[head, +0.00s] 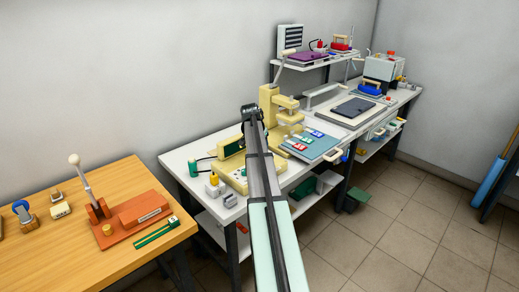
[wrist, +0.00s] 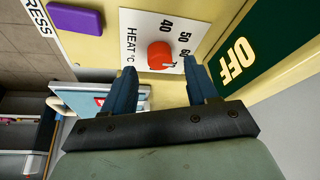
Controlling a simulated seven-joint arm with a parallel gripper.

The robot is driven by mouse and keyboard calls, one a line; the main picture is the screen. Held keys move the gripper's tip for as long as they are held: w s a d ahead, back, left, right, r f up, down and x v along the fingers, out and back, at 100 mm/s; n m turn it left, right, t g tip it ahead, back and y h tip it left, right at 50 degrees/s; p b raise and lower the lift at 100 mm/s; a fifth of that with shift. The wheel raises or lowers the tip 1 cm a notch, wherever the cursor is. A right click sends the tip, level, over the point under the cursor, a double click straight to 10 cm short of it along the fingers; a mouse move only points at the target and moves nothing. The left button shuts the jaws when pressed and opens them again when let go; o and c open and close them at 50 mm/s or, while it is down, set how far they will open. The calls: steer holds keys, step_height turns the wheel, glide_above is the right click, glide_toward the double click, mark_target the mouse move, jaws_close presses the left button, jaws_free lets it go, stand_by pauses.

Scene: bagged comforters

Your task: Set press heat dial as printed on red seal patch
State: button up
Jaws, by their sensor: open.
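The heat dial is a small red-orange knob (wrist: 160,54) on a white plate (wrist: 139,22) marked HEAT °C with 40, 50 and 60. A small dark mark shows on the knob's lower right, toward the 60 side; the exact setting is hard to read. My gripper (wrist: 160,65) is open, its blue fingers on either side of the knob in the wrist view. I cannot tell whether they touch it. In the head view, my arm hides the gripper and dial.
A dark green panel reading OFF (wrist: 238,61) is close right of the fingers in the wrist view. A purple button (wrist: 75,19) is at upper left. The cream press (head: 270,103) stands behind my arm. An orange lever tool (head: 130,215) is on the wooden table.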

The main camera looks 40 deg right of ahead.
steer(key=v, duration=1.1)
steer(key=shift+s+a, duration=0.1)
steer(key=shift+a, duration=0.05)
